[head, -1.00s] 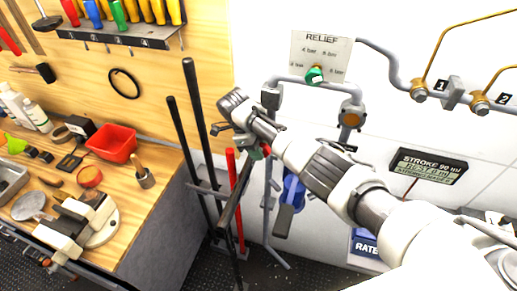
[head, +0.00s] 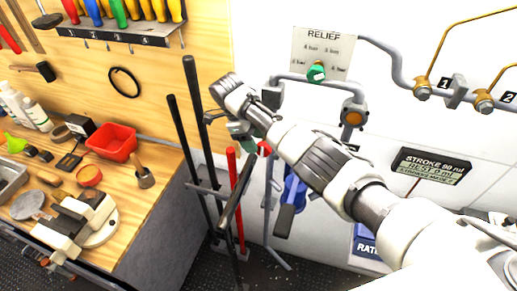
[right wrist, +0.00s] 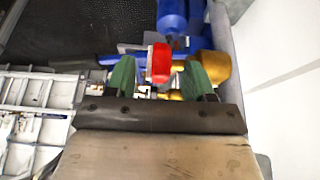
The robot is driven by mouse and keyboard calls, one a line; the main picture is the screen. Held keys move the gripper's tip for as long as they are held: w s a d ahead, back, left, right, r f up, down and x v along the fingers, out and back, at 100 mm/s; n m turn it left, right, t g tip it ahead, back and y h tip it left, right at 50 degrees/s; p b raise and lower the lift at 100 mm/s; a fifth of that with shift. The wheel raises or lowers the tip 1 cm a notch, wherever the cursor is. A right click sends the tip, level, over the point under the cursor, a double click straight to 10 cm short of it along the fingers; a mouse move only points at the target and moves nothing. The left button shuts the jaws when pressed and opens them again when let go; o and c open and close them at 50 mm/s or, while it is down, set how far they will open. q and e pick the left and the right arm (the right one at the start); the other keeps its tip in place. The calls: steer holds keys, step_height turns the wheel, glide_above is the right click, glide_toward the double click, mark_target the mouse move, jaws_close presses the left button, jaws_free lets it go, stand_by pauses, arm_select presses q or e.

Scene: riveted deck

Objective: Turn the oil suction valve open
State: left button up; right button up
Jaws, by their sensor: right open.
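The valve's red handle (right wrist: 161,63) stands between my right gripper's two green fingers (right wrist: 160,80) in the right wrist view, with a gap on each side. Brass fittings (right wrist: 216,66) lie just beyond the fingers, the likely valve body. In the head view a small red part (head: 264,149) shows beside my right gripper (head: 251,142), low in front of the wall pipes. The gripper is open and holds nothing. My arm hides most of the valve there. My left gripper is not in view.
Grey pipes and the RELIEF plate (head: 340,45) are above. A workbench (head: 150,195) is at left.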

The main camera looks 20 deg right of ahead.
steer(key=p+v, duration=0.1)
steer(key=v, duration=0.5)
steer(key=shift+r, duration=0.3)
steer(key=shift+a, duration=0.2)
